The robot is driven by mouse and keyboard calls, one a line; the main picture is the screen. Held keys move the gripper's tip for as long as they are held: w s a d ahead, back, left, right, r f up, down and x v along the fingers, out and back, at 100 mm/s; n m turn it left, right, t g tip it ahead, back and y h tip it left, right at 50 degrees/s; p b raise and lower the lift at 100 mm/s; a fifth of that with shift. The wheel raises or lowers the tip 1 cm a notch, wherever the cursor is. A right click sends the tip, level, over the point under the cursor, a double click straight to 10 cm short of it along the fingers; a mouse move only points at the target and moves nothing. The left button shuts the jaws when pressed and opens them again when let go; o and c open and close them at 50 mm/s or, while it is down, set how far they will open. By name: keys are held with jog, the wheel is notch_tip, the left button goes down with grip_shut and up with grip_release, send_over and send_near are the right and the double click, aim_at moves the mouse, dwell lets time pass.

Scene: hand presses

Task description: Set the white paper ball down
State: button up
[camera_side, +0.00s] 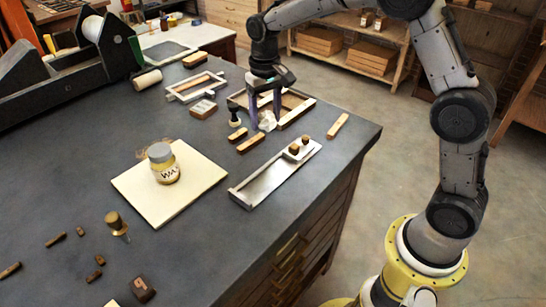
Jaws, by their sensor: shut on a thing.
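The white paper ball (267,121) is a small crumpled pale lump at the back of the dark worktop. My gripper (264,112) points down from above, its purple-grey fingers on either side of the ball and shut on it. The ball is at or just above the worktop; I cannot tell whether it touches. It is beside the near left part of a wooden frame (296,116). The fingers hide part of the ball.
A small dark-handled tool (235,117) and wooden blocks (250,144) lie close by. A metal tray (270,180) is in front, and a jar (163,163) stands on a cream board (205,174). A press (75,60) is at the back left. The middle worktop is partly clear.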

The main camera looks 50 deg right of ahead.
dwell(0.7)
jog(key=shift+n, duration=0.4)
jog(key=shift+s+f+n, duration=0.1)
jog(key=shift+s+n, duration=0.55)
jog(key=shift+n, duration=0.35)
jog(key=s+a+r+n, duration=0.3)
jog(key=s+a+n, duration=0.5)
jog(key=s+a, duration=0.1)
jog(key=s+a+r+n, duration=0.4)
jog(key=s+a+n, duration=0.4)
jog(key=a, duration=0.4)
jog(key=shift+s+a+r+n, duration=0.3)
jog(key=shift+s+n, duration=0.1)
jog(key=shift+s, duration=0.1)
